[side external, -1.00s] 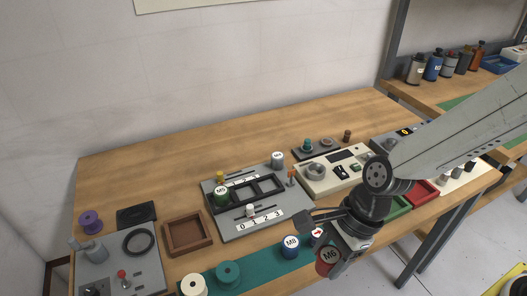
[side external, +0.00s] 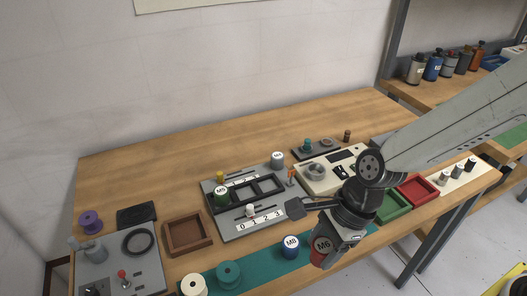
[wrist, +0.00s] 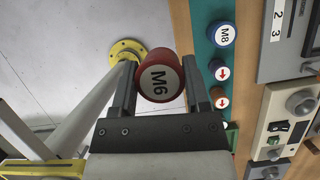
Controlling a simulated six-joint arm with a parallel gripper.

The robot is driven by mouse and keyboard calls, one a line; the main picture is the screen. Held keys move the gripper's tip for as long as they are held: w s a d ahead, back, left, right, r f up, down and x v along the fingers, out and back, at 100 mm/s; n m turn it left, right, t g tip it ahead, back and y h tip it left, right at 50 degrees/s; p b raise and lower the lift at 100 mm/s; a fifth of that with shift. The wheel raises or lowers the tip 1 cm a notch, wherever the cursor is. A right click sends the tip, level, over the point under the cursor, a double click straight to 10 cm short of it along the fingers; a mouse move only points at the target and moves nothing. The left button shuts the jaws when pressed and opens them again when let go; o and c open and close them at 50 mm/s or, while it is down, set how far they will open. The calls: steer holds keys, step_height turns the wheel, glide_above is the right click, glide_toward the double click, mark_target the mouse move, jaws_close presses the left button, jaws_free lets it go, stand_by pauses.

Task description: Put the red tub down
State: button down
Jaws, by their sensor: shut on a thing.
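The red tub (wrist: 160,76), with a white M6 label on its lid, is held between the two fingers of my gripper (wrist: 158,68). In the side view the red tub (side external: 321,246) hangs tilted at my gripper (side external: 332,238), by the front edge of the bench. In the wrist view floor shows behind the tub, and the bench edge lies to its right. The tub's underside is hidden.
Two small arrow-topped pieces (wrist: 219,72) stand near the M8 tub. Green (side external: 394,206) and red (side external: 418,188) trays lie to the right.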

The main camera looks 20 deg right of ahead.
steer(key=w+d+r+m+t+h, duration=0.1)
steer(key=w+m, duration=0.6)
steer(key=w, duration=1)
steer(key=shift+w+d+m+t, duration=0.3)
steer(key=shift+d+m+t, duration=0.1)
steer(key=shift+d+t, duration=0.45)
steer(key=shift+a, duration=0.15)
glide_toward(240, 193)
steer(key=shift+s+a+r, duration=0.1)
steer(key=shift+a, duration=0.35)
steer(key=shift+w+a+f, duration=0.25)
steer(key=shift+w+f, duration=0.3)
steer(key=shift+f, duration=0.15)
steer(key=shift+w+f, duration=0.25)
steer(key=shift+f, duration=0.05)
steer(key=shift+a+f, duration=0.1)
steer(key=shift+f, duration=1.4)
